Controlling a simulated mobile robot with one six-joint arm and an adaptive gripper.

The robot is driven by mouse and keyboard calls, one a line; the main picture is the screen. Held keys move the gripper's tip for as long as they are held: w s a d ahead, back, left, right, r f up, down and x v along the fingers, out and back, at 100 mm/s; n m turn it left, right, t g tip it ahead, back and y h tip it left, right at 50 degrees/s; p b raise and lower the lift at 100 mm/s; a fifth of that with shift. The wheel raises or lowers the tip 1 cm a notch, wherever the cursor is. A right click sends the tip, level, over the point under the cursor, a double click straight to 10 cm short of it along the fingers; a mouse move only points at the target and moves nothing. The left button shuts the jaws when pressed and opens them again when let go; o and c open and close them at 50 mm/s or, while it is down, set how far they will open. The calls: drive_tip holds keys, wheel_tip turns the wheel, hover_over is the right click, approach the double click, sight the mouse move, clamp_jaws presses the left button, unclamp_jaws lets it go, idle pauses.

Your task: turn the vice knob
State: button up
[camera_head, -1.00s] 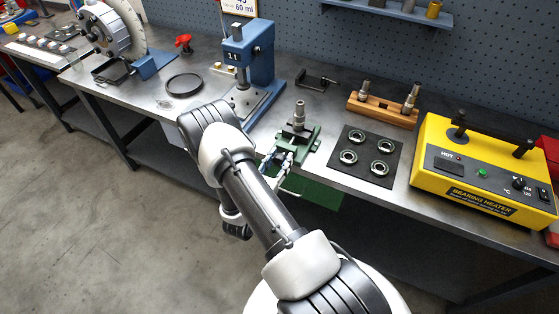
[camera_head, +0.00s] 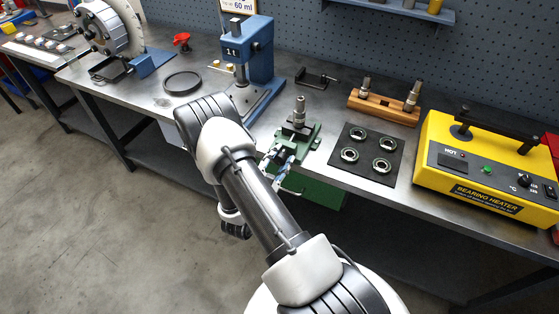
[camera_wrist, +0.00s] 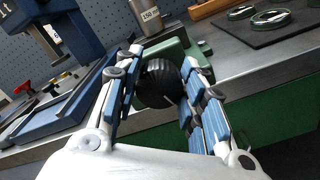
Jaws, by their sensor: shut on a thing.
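The green vice (camera_head: 308,141) sits at the front edge of the bench and holds an upright metal shaft (camera_head: 300,112). In the wrist view the vice's black ribbed knob (camera_wrist: 158,84) faces me, with a white line on it. My gripper (camera_wrist: 160,90) has its blue-padded fingers on both sides of the knob and is shut on it. In the head view my gripper (camera_head: 279,160) is at the front of the vice, and the knob is hidden there. The shaft shows behind the knob in the wrist view (camera_wrist: 146,14), with a label.
A blue press (camera_head: 262,60) stands left of the vice. A black mat (camera_head: 345,168) with several bearing rings lies to the right, then a yellow bearing heater (camera_head: 470,150). A wooden block (camera_head: 385,112) with two metal parts stands behind the mat. A green drawer (camera_head: 325,192) hangs below the bench.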

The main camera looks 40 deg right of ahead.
drive_tip(key=shift+m+b, duration=0.45)
drive_tip(key=shift+m, duration=0.75)
idle(0.6)
drive_tip(key=o, duration=1.1)
drive_tip(key=shift+v, duration=6.05)
